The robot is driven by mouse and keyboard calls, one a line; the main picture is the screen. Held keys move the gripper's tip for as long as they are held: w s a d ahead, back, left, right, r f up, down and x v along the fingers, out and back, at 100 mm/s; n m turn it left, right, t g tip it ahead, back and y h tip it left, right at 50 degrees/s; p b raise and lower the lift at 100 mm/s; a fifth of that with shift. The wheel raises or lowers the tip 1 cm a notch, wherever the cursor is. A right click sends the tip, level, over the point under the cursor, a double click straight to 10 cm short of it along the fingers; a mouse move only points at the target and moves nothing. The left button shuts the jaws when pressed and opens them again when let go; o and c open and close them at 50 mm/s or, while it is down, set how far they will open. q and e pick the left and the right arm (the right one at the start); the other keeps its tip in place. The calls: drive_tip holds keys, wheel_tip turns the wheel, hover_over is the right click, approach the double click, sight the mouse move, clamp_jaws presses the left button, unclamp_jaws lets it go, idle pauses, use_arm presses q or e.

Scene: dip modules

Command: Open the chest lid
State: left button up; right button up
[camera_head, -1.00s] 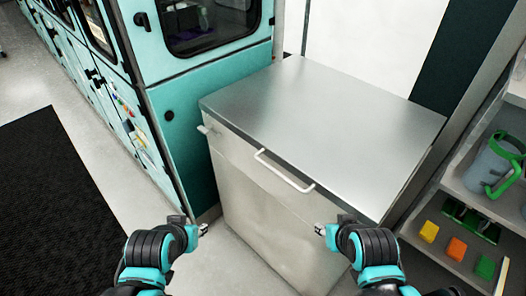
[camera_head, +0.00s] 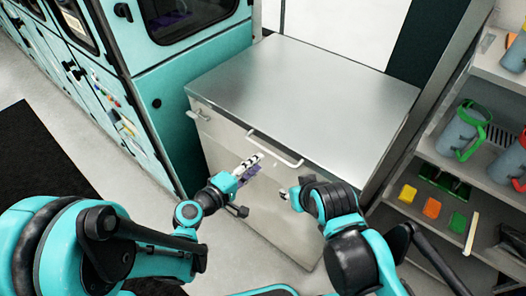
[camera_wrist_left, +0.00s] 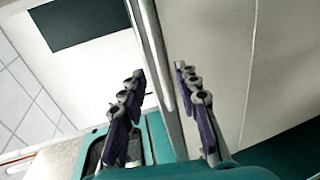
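The chest (camera_head: 240,145) is a pale box with a flat silver lid (camera_head: 310,95), which lies shut. A white bar handle (camera_head: 283,153) sits on its front just below the lid edge. My left gripper (camera_head: 259,163) is at the handle's left part, fingers apart. In the left wrist view its fingers (camera_wrist_left: 160,72) stand on either side of a long grey bar or edge; I cannot tell whether they touch it. My right gripper (camera_head: 284,193) is in front of the chest, below the handle, and its finger gap is too small to read.
A teal machine (camera_head: 170,95) stands close to the chest's left side. Shelves (camera_head: 440,160) with jugs and coloured blocks are on the right. A dark mat (camera_head: 30,165) lies on the floor at the left.

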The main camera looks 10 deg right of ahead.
sight(270, 154)
use_arm(q)
drive_tip(key=x, duration=0.8)
drive_tip(key=shift+r, duration=0.1)
clamp_jaws()
